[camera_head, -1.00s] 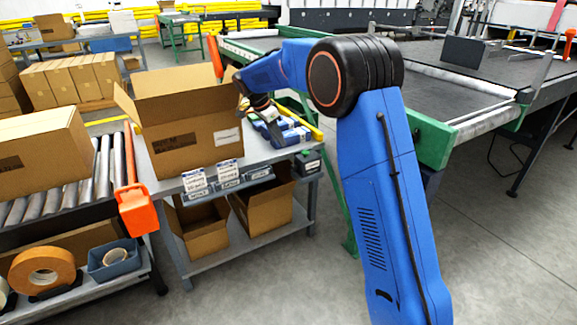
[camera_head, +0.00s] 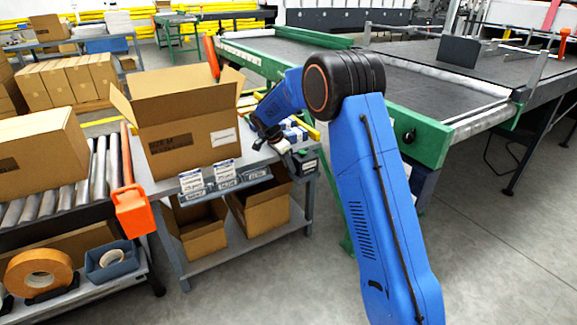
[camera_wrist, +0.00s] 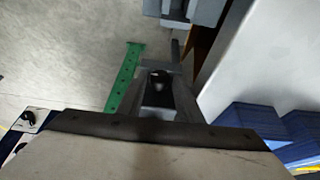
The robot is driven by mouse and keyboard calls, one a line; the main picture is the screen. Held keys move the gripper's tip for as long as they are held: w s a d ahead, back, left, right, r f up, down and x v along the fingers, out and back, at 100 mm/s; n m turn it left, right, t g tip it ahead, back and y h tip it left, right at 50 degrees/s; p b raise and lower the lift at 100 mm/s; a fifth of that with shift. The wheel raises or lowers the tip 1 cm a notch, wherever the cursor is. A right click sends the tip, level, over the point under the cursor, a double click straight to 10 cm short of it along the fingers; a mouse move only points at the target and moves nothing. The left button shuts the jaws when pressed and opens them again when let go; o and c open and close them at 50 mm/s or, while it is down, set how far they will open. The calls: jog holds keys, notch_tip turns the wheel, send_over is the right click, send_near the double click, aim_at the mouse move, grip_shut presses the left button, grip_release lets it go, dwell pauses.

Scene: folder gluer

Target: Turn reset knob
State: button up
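My gripper (camera_head: 287,148) points down at the right front corner of the grey bench, beside a small dark box with a green mark (camera_head: 304,161). In the wrist view, my gripper (camera_wrist: 160,72) has its two fingers apart, with a dark round knob-like part (camera_wrist: 160,78) showing in the gap between them. Whether the fingers touch it cannot be told. No readable label identifies it as the reset knob. Another black knob (camera_head: 408,135) sits on the green machine beam, well to the right of my gripper.
A large open carton (camera_head: 180,130) stands on the grey bench (camera_head: 170,185), left of my gripper. Blue cartons (camera_wrist: 255,120) lie on the bench close by. Label holders (camera_head: 222,172) line its front edge. A green-framed conveyor (camera_head: 440,95) stands behind right.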

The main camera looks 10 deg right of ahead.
jog(key=shift+f, duration=0.15)
jog(key=c, duration=0.7)
jog(key=shift+w+g, duration=0.15)
jog(key=shift+g, duration=0.55)
jog(key=shift+c, duration=0.2)
jog(key=o, duration=0.7)
jog(key=shift+o, duration=0.2)
jog(key=v, duration=0.7)
jog(key=shift+a+r, duration=0.2)
